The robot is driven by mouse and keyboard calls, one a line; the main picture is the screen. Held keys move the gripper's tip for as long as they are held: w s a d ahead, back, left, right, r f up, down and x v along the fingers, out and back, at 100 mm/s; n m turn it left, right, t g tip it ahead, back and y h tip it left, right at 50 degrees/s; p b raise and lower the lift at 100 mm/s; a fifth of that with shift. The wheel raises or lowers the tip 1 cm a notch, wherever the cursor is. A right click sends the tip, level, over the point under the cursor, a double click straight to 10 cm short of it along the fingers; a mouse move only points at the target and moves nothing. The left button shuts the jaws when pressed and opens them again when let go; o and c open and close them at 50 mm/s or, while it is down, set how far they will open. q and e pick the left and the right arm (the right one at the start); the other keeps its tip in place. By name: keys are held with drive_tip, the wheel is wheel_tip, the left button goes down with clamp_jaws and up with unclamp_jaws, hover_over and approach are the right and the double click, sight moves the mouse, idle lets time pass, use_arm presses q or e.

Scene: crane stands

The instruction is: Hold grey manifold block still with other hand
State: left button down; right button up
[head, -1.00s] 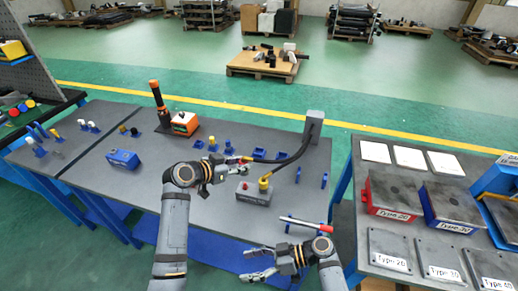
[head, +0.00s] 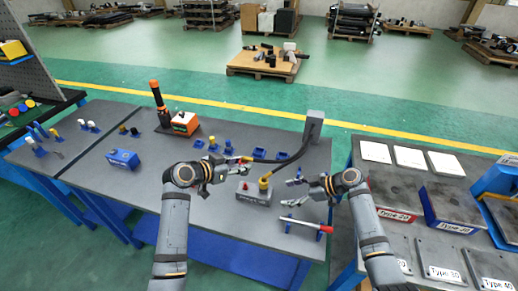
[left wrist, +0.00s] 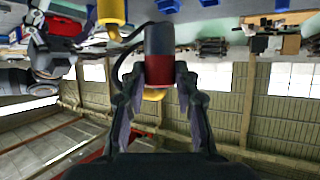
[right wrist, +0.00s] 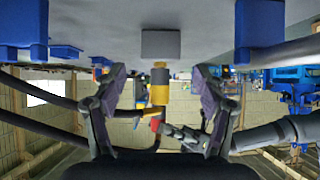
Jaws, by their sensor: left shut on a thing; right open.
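The grey manifold block (head: 253,197) sits on the grey table in the head view, with a yellow fitting and a small red part on top. In the right wrist view the block (right wrist: 160,43) lies ahead, between the open fingers. My right gripper (head: 291,192) is open and empty, just right of the block and apart from it. My left gripper (head: 228,170) is shut on a hose end, left of and behind the block. In the left wrist view the hose end (left wrist: 159,60) is a grey and red cylinder with a yellow tip.
A black hose (head: 292,153) arcs from a grey post (head: 314,126) to my left gripper. A red-handled tool (head: 305,225) lies on blue holders at the front right. Several blue holders stand behind the block. A blue box (head: 123,159) is further left.

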drive_tip(key=x, duration=0.8)
drive_tip(key=shift+a+f, duration=0.1)
drive_tip(key=c, duration=1.2)
drive_tip(key=shift+c, duration=0.2)
